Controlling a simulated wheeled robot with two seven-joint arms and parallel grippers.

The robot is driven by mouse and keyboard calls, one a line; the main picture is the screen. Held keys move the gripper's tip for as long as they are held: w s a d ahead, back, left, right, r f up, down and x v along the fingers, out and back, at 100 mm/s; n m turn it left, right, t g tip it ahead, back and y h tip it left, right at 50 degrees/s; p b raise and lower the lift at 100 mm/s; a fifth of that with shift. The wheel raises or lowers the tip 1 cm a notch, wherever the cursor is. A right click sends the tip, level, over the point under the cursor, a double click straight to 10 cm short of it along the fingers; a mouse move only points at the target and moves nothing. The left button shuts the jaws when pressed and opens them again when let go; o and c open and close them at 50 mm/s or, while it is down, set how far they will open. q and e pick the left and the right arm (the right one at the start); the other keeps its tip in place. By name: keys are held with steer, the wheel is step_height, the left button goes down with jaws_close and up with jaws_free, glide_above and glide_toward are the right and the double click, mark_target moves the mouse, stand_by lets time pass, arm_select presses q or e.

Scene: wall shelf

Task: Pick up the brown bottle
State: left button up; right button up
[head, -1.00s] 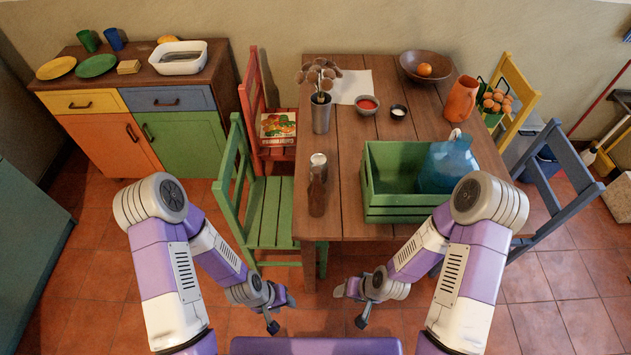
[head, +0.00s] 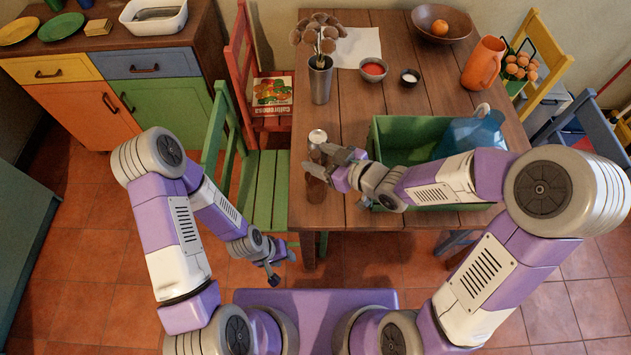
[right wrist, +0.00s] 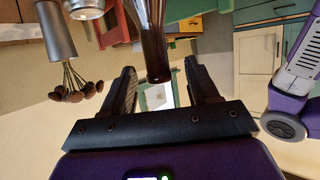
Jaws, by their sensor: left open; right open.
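The brown bottle (head: 315,188) stands near the left front edge of the wooden table, partly hidden by my right gripper (head: 317,162). My right gripper is open and close to the bottle from the right, apparently around its upper part. In the right wrist view the picture is upside down; the bottle (right wrist: 153,45) shows between the two open fingers (right wrist: 160,88), with a gap on each side. My left gripper (head: 281,267) is below and left of the table front and is empty.
A silver-lidded container (head: 317,137) stands just behind the bottle. A metal vase (head: 320,85) of dried flowers is further back. A green crate (head: 390,130) with a blue jug (head: 470,135) is to the right. A green chair (head: 265,185) is at the left.

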steer(key=x, duration=0.4)
steer(key=shift+d+f+b, duration=0.1)
steer(key=shift+f+b, duration=0.05)
steer(key=shift+b, duration=0.2)
jaws_close()
